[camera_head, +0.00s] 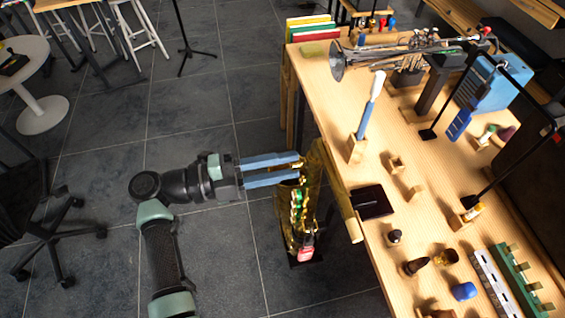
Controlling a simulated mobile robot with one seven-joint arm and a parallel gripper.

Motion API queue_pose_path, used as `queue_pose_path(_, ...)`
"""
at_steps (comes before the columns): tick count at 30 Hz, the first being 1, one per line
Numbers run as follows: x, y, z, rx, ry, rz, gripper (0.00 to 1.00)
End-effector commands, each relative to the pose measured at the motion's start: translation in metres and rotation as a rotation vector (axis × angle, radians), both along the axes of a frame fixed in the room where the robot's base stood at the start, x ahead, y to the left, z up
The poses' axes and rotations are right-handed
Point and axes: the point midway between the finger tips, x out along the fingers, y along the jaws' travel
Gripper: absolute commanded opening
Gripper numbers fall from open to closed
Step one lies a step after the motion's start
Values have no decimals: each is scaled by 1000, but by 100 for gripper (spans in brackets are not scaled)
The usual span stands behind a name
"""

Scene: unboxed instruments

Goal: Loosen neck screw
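A gold saxophone (302,215) stands upright on a dark stand beside the left edge of the wooden table. My gripper (299,166) reaches in from the left with its two long blue fingers pointing right, at the upper part of the saxophone. A narrow gap shows between the fingers, and I see nothing held in it. The fingertips overlap the saxophone's top in this view, so I cannot tell whether they touch it. The neck screw is too small to make out.
The wooden table (440,165) holds a silver trumpet (405,52), a blue-and-white upright tool (371,100) in a wooden block, a blue case (492,85), a dark tray (371,202) and small parts. An office chair (40,225) stands at the left. The floor between is clear.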

Motion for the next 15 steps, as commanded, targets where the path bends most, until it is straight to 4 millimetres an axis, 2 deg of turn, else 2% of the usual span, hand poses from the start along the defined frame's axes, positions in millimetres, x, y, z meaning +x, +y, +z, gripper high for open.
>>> queue_pose_path(1, 0, 0, 0, 0, 0, 1, 42)
queue_pose_path(3, 0, 0, 0, 0, 0, 0, 54)
queue_pose_path(4, 0, 0, 0, 0, 0, 0, 56)
queue_pose_path(11, 0, 0, 0, 0, -1, -1, 56)
queue_pose_path(15, -2, 7, -1, 0, -2, 1, 56)
